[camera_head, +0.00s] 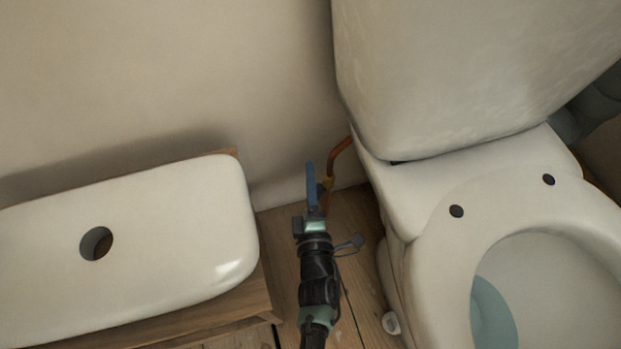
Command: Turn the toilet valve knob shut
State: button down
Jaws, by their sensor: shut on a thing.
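The valve knob looks to be the blue upright piece (311,183) just left of that fitting. My gripper (314,212) reaches from the bottom of the view up to the valve. It is shut on the knob, as far as I can tell. The fingertips are small and partly hidden by the wrist, so the exact contact and the knob's turn angle are unclear.
The toilet bowl and tank stand close on the right. The wall (180,70) is behind. A narrow strip of plank floor (285,250) lies between.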

jog(key=shift+s+d+r+m+t+h, duration=0.1)
jog(key=shift+r+m+t+h, duration=0.3)
jog(key=shift+m+t, duration=0.75)
jog(key=shift+s+d+r+m+t+h, duration=0.15)
jog(key=shift+m+t+h, duration=0.5)
jog(key=shift+m, duration=0.8)
jog(key=shift+w+a+r+m+t+h, duration=0.1)
jog(key=shift+r+m+t+h, duration=0.25)
jog(key=shift+m+t, duration=0.8)
jog(key=shift+s+d+r+m+h, duration=0.15)
jog(key=shift+m+h, duration=0.25)
jog(key=shift+m, duration=0.45)
jog(key=shift+c, duration=1.4)
grip_release()
